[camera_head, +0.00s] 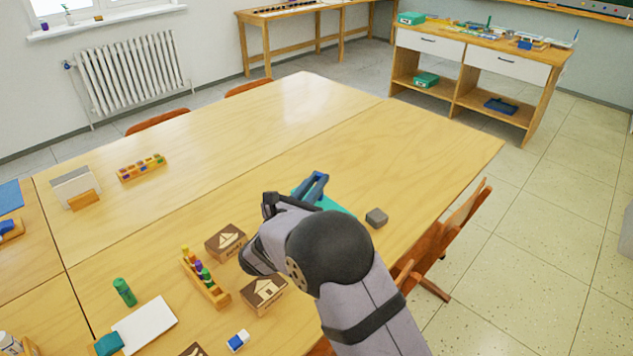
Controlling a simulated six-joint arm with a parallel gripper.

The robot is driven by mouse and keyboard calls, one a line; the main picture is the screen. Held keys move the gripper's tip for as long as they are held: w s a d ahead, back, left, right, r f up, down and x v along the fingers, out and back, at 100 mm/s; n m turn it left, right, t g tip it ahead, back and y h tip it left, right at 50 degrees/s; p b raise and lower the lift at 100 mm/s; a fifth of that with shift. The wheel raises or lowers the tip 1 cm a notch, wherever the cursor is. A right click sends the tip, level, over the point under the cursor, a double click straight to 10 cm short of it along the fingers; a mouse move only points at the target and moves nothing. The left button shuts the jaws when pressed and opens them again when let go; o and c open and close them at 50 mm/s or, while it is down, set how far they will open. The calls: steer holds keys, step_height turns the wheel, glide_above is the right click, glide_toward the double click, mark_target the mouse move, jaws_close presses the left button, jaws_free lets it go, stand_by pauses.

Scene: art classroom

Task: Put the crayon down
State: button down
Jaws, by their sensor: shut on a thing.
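My gripper (272,207) is over the middle of the near table, mostly hidden behind my own wrist. Its fingertips do not show clearly. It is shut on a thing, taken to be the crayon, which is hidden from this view. A wooden rack (219,297) with several small coloured pieces stands to the lower left of the gripper. A second wooden rack (141,167) with coloured pieces lies farther back on the left.
Wooden boxes with a boat (226,242) and a house (264,293) flank the near rack. A teal item with a blue part (313,187) lies behind my gripper. A grey block (377,218), green cylinder (124,292) and white pad (145,325) lie around.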

steer(key=shift+f, duration=0.25)
steer(key=c, duration=1.8)
jaws_free()
steer(key=shift+r, duration=0.1)
steer(key=shift+o, duration=0.2)
steer(key=shift+r, duration=0.2)
steer(key=b+v, duration=0.2)
steer(key=v, duration=1)
